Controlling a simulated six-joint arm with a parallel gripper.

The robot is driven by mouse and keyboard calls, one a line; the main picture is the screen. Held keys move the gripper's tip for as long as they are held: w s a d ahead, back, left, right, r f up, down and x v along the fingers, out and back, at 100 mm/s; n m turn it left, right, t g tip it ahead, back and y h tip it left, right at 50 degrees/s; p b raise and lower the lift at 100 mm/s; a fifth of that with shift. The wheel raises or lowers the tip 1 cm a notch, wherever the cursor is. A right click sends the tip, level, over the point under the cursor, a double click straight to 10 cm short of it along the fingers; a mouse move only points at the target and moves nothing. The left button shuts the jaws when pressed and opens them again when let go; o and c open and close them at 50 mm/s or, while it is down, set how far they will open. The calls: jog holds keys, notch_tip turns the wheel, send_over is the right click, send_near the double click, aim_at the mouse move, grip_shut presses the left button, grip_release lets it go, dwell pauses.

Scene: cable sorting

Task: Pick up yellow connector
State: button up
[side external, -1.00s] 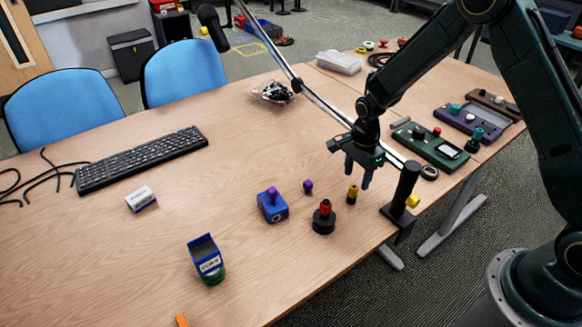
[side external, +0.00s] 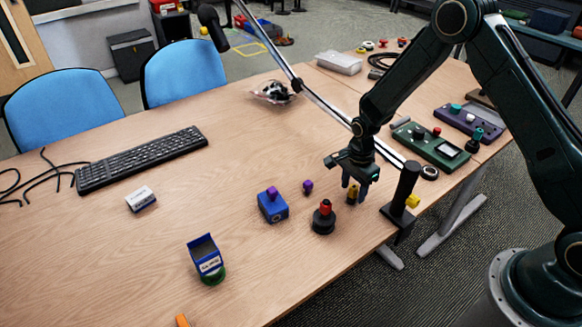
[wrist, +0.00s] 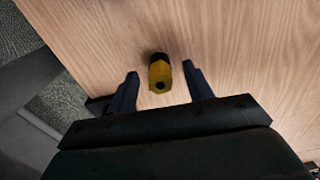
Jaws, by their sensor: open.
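The yellow connector (side external: 352,194), yellow with a dark band, stands on the table near its front edge. In the wrist view the yellow connector (wrist: 160,73) shows between and slightly beyond the two fingertips, with a gap on each side. My gripper (side external: 356,188) is open, pointing down at the connector, and its fingers partly hide it in the side view. In the wrist view my gripper (wrist: 161,75) has its fingers spread and holds nothing.
A black post clamp (side external: 403,190) stands at the table edge just right of my gripper. A black and red connector (side external: 324,217), a purple piece (side external: 308,187) and a blue block (side external: 272,206) are to the left. A green box (side external: 430,146) lies behind right.

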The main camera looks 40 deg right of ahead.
aim_at(354, 187)
jog(key=shift+c, duration=0.4)
jog(key=c, duration=1)
jog(key=shift+r, duration=0.2)
notch_tip(354, 187, up, 20)
jog(key=shift+f, duration=0.2)
